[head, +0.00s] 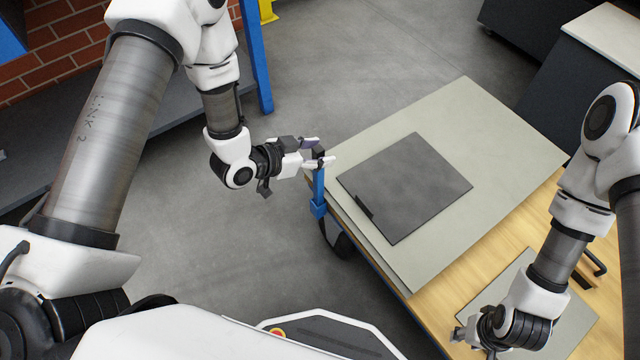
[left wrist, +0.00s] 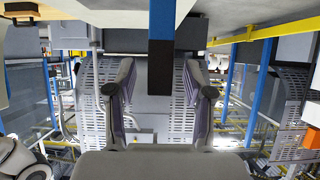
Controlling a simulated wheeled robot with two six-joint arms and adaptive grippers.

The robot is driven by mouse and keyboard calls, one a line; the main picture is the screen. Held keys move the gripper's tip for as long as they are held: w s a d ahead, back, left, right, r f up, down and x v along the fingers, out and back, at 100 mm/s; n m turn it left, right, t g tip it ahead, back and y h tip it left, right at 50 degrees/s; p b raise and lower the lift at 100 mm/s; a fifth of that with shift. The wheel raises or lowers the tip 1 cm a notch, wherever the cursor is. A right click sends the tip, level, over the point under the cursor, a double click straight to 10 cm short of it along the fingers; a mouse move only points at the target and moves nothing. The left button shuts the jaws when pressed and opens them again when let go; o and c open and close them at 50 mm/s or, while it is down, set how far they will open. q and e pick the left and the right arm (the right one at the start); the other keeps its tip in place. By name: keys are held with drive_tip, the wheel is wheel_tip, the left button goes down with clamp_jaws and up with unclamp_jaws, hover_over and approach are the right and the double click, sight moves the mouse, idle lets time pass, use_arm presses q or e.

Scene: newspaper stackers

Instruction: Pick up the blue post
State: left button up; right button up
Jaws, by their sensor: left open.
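The fingers are open, with a gap on each side of the post. My right gripper (head: 472,335) is low over the right part of the table; its fingers are too unclear to read.
A dark grey square panel (head: 405,187) lies on the light board of the table. A smaller grey panel (head: 545,290) lies on the bare wood near my right arm. A shelf with a blue upright (head: 256,60) stands at the left. Grey floor is clear behind the left gripper.

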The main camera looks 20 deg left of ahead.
use_arm(q)
drive_tip(key=shift+w+d+f, duration=0.1)
drive_tip(key=shift+w+d, duration=0.1)
clamp_jaws()
